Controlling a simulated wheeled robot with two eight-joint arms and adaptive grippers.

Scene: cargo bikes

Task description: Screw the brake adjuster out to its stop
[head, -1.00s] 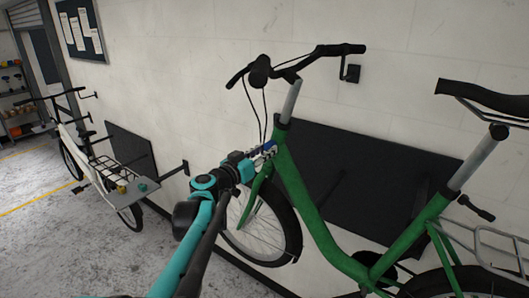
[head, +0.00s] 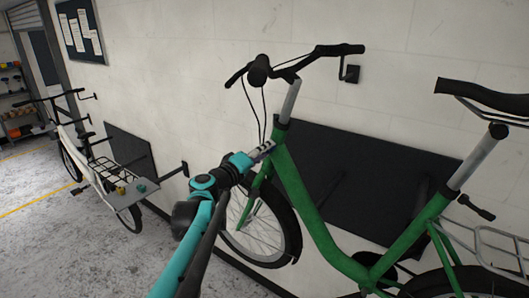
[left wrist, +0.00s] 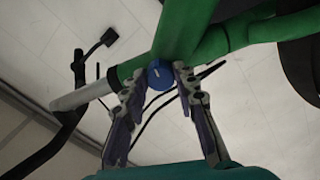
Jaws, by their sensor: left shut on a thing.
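The brake adjuster is a round blue knob (left wrist: 159,74) with a pale mark on its face. It sits at the green bike's frame (left wrist: 186,30), near the head tube, in the left wrist view. My left gripper (left wrist: 161,78) has one finger on each side of the knob and is shut on it. In the head view my left gripper (head: 266,150) reaches the front of the green bike (head: 300,180) just below the handlebar stem, and its fingers hide the knob there. How far out the knob stands cannot be told. My right gripper is not in view.
Thin black cables (head: 264,112) hang from the handlebar (head: 320,52) close above my left gripper. The front wheel (head: 262,225) is just below it. A white cargo bike (head: 100,180) stands further left along the wall. The floor between them is clear.

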